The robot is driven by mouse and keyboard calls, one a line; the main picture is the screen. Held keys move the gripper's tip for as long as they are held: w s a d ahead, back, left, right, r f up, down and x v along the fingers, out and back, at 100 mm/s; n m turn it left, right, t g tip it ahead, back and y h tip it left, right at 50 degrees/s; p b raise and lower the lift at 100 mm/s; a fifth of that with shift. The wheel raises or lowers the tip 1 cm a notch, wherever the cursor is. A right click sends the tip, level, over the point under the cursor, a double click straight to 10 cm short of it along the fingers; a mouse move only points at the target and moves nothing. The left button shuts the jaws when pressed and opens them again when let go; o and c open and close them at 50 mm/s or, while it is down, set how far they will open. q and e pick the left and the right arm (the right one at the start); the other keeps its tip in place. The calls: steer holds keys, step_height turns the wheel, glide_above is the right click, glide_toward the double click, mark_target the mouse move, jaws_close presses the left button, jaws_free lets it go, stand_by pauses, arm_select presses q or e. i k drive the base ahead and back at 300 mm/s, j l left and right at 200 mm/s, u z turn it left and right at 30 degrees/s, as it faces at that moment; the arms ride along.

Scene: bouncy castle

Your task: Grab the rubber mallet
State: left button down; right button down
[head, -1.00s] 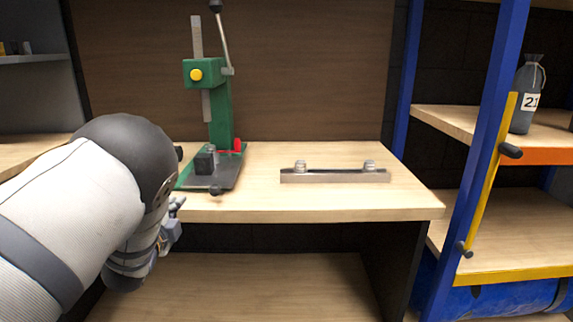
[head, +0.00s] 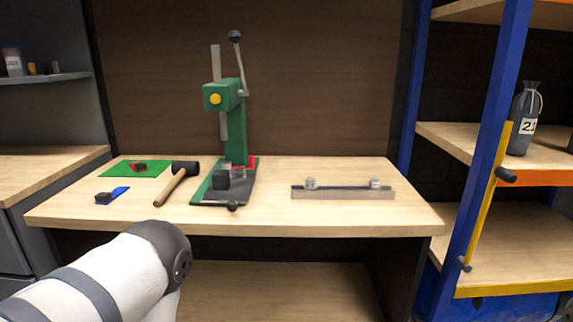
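The rubber mallet (head: 173,186) lies on the left half of the wooden workbench (head: 270,218). Its black head points to the back right and its wooden handle to the front left. It is just left of the green press. My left arm comes in from the lower left, in front of the bench and below the mallet. Its gripper is out of sight, hidden by the arm or below the picture. My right gripper is not in view. Nothing is seen touching the mallet.
A green arbor press (head: 235,130) stands right of the mallet. A green mat (head: 122,168) and a small blue piece (head: 121,192) lie to its left. A metal bar with two knobs (head: 342,193) lies at the right. A blue-framed shelf (head: 487,150) stands beyond.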

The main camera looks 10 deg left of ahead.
mark_target(179, 170)
steer(key=j+z, duration=0.1)
steer(key=j, duration=0.3)
steer(key=k+j+z, duration=0.1)
steer(key=j, duration=0.35)
steer(key=k+j+z, duration=0.1)
steer(key=j, duration=0.3)
steer(key=j+z, duration=0.1)
steer(key=j, duration=0.3)
steer(key=k+j+z, duration=0.1)
steer(key=j, duration=0.3)
steer(key=k, duration=0.05)
